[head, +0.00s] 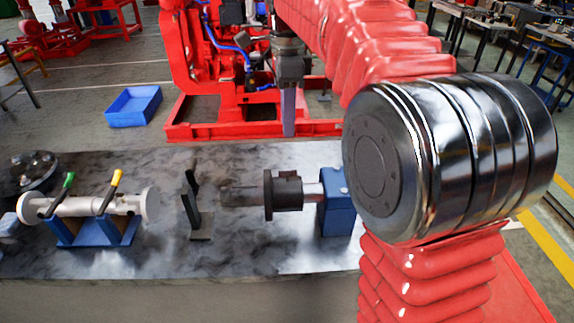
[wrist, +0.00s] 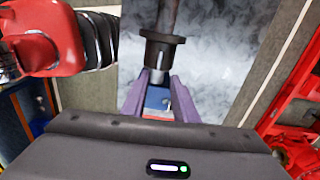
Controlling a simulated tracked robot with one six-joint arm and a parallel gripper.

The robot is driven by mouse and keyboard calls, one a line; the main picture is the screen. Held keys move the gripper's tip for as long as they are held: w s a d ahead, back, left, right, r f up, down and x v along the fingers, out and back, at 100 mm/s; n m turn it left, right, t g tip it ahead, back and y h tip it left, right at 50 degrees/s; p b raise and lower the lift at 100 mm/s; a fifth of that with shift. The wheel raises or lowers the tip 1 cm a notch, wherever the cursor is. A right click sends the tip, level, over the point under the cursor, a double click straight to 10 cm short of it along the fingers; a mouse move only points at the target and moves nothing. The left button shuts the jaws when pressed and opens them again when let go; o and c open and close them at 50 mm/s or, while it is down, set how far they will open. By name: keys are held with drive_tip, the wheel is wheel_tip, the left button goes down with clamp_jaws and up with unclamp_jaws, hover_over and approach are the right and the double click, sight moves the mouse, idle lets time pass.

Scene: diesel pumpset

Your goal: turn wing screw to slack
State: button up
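No wing screw shows clearly. A blue block (head: 336,208) on the bench holds a dark flanged shaft (head: 286,192). A small pale spot on the block's top is too small to make out. In the wrist view the blue block (wrist: 158,98) shows in the gap between my fingers, with the dark flange (wrist: 161,50) just beyond their tips. My gripper (head: 288,132) hangs pointing down behind the flange in the head view. In the wrist view my gripper (wrist: 159,76) has its two fingers apart, with nothing seen held between them.
A pipe piece with green and yellow levers (head: 100,205) stands on the bench (head: 160,260) at left. A black upright bracket (head: 192,205) stands mid-bench. A red machine frame (head: 205,131) and a blue bin (head: 134,105) are behind. My arm hides the bench's right end.

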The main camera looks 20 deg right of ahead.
sight(288, 169)
wheel_tip(288, 169, down, 14)
drive_tip(key=shift+r, duration=0.2)
idle(0.4)
drive_tip(key=shift+c, duration=0.6)
clamp_jaws()
drive_tip(key=shift+a, duration=0.1)
